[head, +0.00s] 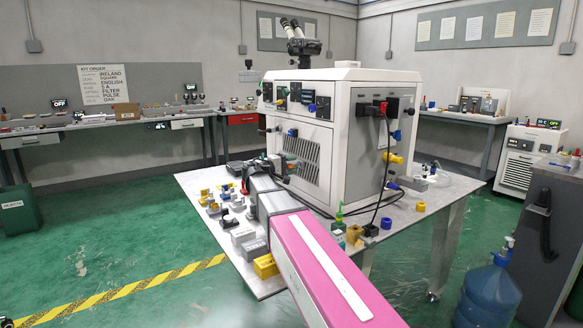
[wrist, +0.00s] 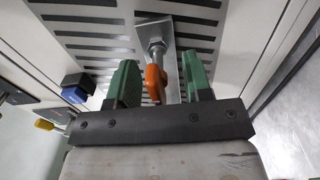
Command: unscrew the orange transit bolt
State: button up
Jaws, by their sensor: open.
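The orange transit bolt (wrist: 155,82) shows in the wrist view, with a metal hex head and plate behind it, in front of the slotted grille of the white machine (head: 340,140). My gripper (wrist: 160,74) is open, with one green finger on each side of the bolt. A gap shows on both sides, so neither finger appears to touch it. The gap on the right looks wider. In the head view my gripper (head: 287,164) is beside the machine's left face, near its grille.
The machine stands on a grey table (head: 270,282) with small yellow, grey and black parts on its left. A blue knob (wrist: 77,87) is left of the gripper in the wrist view. A black cable hangs down the machine's right face. A blue water bottle (head: 488,297) stands at right.

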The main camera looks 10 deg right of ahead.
jog(key=shift+a, duration=0.15)
jog(key=shift+v, duration=1.9)
jog(key=shift+s, duration=0.1)
